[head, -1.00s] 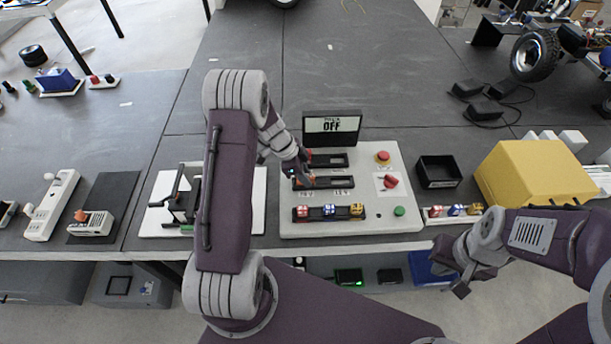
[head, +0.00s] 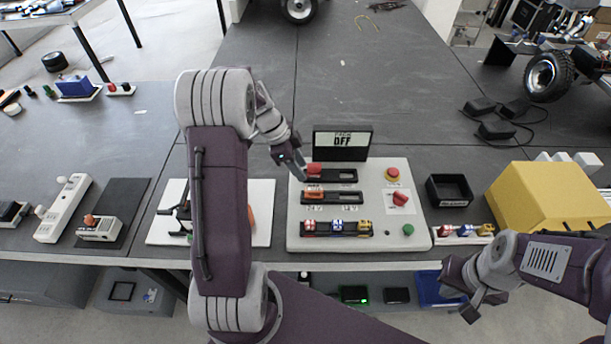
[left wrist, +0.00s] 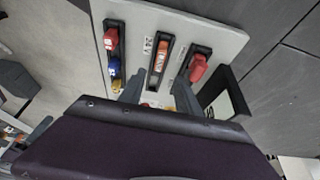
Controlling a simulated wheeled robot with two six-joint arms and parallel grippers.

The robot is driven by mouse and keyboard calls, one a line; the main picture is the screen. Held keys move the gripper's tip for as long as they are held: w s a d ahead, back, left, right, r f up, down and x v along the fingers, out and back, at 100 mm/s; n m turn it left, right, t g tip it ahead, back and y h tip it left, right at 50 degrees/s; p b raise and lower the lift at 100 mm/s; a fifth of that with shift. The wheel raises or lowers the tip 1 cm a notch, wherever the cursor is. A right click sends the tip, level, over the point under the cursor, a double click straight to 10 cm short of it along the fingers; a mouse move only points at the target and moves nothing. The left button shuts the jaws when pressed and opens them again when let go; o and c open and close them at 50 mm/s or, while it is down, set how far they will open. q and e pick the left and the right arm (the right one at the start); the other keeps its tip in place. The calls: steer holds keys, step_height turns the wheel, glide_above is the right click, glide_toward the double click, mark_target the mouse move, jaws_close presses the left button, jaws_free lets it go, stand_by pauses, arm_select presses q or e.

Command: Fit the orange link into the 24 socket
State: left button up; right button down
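The orange link (head: 314,195) lies in the left end of the middle slot on the pale panel (head: 405,228), above the 24 V label. It also shows in the left wrist view (left wrist: 161,54), beside the 24V marking. I cannot tell whether it is fully down. My left gripper (head: 291,160) is empty, up and left of the orange link, near the red link (head: 314,169) in the upper slot. In the left wrist view its fingers (left wrist: 160,95) stand apart. My right gripper (head: 468,292) is at the table's front edge with nothing visible in it and looks open.
A display (head: 342,142) reading OFF stands behind the panel. Red, blue and yellow pieces sit in the panel's front row (head: 338,229). A red knob (head: 398,198) and buttons are at its right. A black tray (head: 449,190) and yellow box (head: 545,195) stand further right.

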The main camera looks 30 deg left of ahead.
arm_select(q)
steer(key=s+d+n+y, duration=0.2)
steer(key=s+d+n, duration=0.2)
steer(key=s+n, duration=0.2)
steer(key=s+d+f+n+y, duration=0.1)
steer(key=s+d+n, duration=0.3)
steer(key=s+n, duration=0.3)
steer(key=s, duration=0.3)
steer(key=shift+d+f+g+y, duration=0.15)
steer(key=shift+d+g+y, duration=0.25)
steer(key=shift+s, duration=0.1)
